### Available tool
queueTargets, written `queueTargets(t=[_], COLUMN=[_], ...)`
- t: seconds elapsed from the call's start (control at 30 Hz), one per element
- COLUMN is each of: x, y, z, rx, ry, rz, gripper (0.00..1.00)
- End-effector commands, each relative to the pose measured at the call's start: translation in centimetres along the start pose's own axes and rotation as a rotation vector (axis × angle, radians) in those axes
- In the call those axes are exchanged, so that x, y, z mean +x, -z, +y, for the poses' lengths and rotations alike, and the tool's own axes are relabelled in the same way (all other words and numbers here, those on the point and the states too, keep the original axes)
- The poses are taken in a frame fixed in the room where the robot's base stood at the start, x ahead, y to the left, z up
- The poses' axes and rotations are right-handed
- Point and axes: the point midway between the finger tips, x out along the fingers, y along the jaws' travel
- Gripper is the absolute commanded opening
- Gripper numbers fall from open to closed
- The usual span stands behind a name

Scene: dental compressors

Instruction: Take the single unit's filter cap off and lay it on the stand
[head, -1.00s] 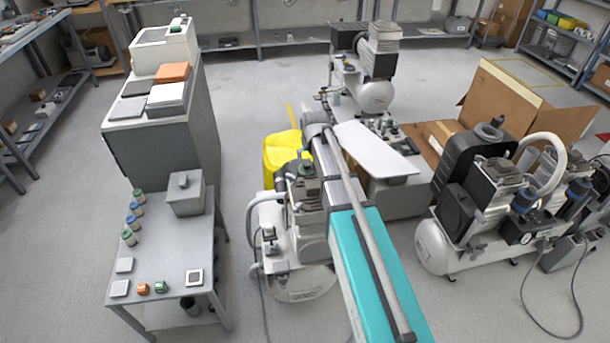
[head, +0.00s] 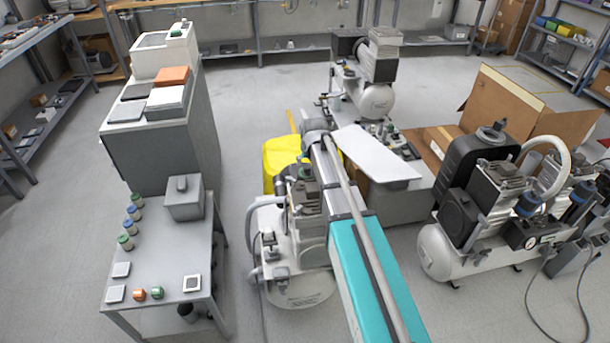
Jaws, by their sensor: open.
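A compressor with a white tank (head: 300,288) stands in the front middle, partly covered by my arm. Another compressor (head: 377,98) stands alone at the back. I cannot tell for sure which is the single unit, and its filter cap is not clearly distinguishable. My gripper (head: 302,163) is mostly hidden at the end of my arm, over the top of the front compressor; it is open, and I cannot tell whether it touches anything. A low grey table (head: 165,250) at the left may be the stand. It carries a grey box (head: 184,198) and several small coloured caps or canisters (head: 131,227).
A larger compressor (head: 436,250) with a white hose stands at the right, its cable on the floor. A grey cabinet (head: 165,150) stands behind the table.

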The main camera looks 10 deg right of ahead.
Motion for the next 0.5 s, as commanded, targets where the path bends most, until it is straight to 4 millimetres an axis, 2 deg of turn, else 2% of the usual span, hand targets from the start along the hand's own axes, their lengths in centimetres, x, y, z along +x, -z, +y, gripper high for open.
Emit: queueTargets(t=[0.5], x=[4.2], y=[-0.3], z=[-0.2], rx=[0.001], ry=[0.000], rz=[0.000], gripper=[0.77])
